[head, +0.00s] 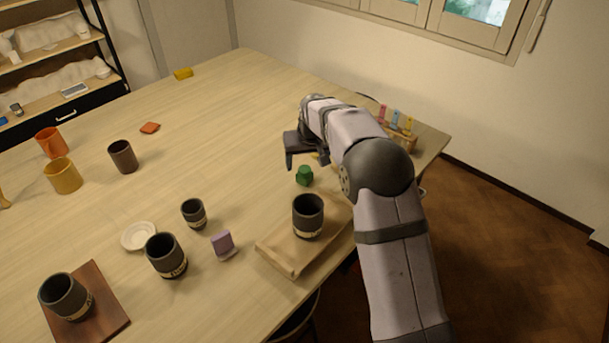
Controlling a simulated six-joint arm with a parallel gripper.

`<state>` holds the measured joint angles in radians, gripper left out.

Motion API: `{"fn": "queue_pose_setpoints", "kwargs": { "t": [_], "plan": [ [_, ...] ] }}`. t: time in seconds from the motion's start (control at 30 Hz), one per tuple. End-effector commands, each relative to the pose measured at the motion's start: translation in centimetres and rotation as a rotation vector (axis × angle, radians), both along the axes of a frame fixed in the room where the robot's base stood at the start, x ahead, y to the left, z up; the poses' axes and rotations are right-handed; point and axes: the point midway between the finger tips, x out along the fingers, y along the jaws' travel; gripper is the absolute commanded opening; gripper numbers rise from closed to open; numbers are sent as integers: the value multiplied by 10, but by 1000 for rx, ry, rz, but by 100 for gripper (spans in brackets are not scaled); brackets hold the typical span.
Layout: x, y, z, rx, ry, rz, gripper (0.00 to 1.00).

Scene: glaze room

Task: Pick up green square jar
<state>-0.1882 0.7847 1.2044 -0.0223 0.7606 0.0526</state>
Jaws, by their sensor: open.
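A small green jar (304,176) stands on the light wooden table, just behind the wooden tray. Its squarish body and narrower top show, but it is small in this view. My gripper (289,160) is above and slightly left of and behind the jar, apart from it. The gripper is open and nothing shows between its fingers. My arm comes in from the right, and one finger is partly hidden by the gripper body.
A wooden tray (279,256) bearing a dark cup (308,214) is just in front of the jar. A purple block-like piece (222,244) and a small dark cup (194,213) stand to the left. A rack of coloured pieces (400,128) is behind my arm. The table's middle is clear.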

Motion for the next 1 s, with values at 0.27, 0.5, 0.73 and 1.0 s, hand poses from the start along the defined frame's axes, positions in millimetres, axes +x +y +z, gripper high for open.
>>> {"fn": "queue_pose_setpoints", "kwargs": {
  "t": [0.27, 0.5, 0.73, 1.0],
  "plan": [
    [5, 2, -14, 0, 2, 0, 67],
    [14, 4, -39, 0, 1, 0, 67],
    [18, 4, -48, 0, 0, 0, 67],
    [18, 4, -48, 0, -1, 0, 48]
  ]
}}
